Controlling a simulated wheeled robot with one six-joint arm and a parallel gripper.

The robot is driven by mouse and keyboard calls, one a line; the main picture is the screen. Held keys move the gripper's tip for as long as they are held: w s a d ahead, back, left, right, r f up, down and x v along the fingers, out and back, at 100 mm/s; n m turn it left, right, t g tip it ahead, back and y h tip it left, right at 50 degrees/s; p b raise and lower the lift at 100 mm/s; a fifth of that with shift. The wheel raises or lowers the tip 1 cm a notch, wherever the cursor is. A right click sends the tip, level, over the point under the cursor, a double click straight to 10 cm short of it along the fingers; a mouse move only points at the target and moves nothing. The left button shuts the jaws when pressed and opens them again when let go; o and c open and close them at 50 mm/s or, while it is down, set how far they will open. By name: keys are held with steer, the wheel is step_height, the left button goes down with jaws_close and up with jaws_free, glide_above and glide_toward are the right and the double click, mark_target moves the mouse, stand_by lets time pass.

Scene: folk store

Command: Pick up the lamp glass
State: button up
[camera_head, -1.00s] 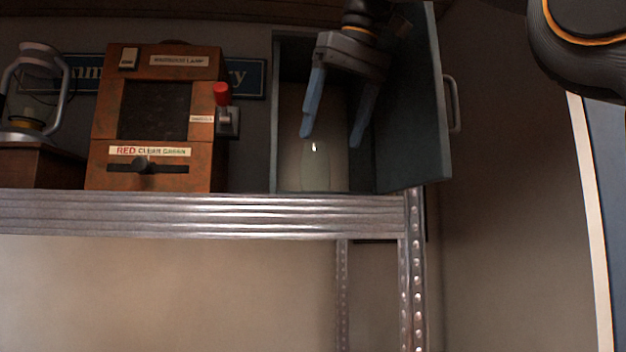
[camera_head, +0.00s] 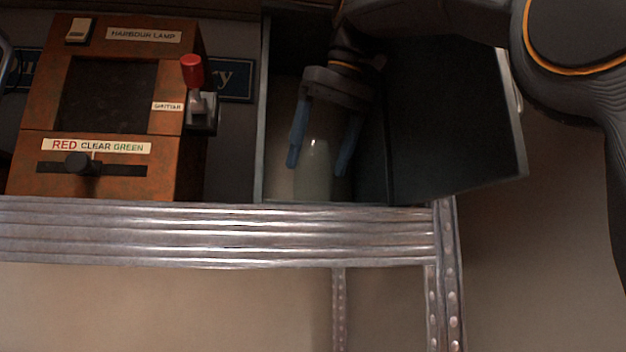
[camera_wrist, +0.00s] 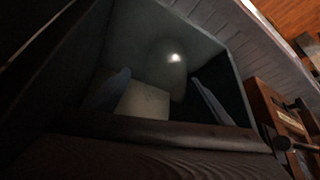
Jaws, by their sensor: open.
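The lamp glass (camera_head: 314,172) is a pale, see-through upright piece standing on the floor of the open grey cabinet (camera_head: 262,150). My gripper (camera_head: 318,168) is inside the cabinet with its two blue fingers pointing down and spread. In the head view, the fingers are on either side of the upper part of the glass; I cannot tell whether either touches it. In the wrist view, the glass (camera_wrist: 168,72) shows as a faint rounded shape with a bright glint, beyond and between the fingertips (camera_wrist: 162,82). Its lower part blends with the cabinet interior.
The cabinet door (camera_head: 455,130) stands open at the right. A wooden harbour lamp box (camera_head: 190,60) with a red-knobbed lever (camera_head: 192,72) stands left of the cabinet. Both rest on a metal shelf (camera_head: 220,235). The cabinet walls leave little room around my gripper.

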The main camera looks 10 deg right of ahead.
mark_target(307, 186)
steer(key=shift+s+a+p+x, duration=0.15)
steer(key=shift+p+x, duration=0.3)
steer(key=shift+x, duration=1.15)
steer(key=shift+s+a+p+x, duration=0.15)
steer(key=shift+p+x, duration=0.25)
steer(key=shift+x, duration=1.15)
steer(key=shift+w, duration=0.1)
steer(key=c, duration=1.2)
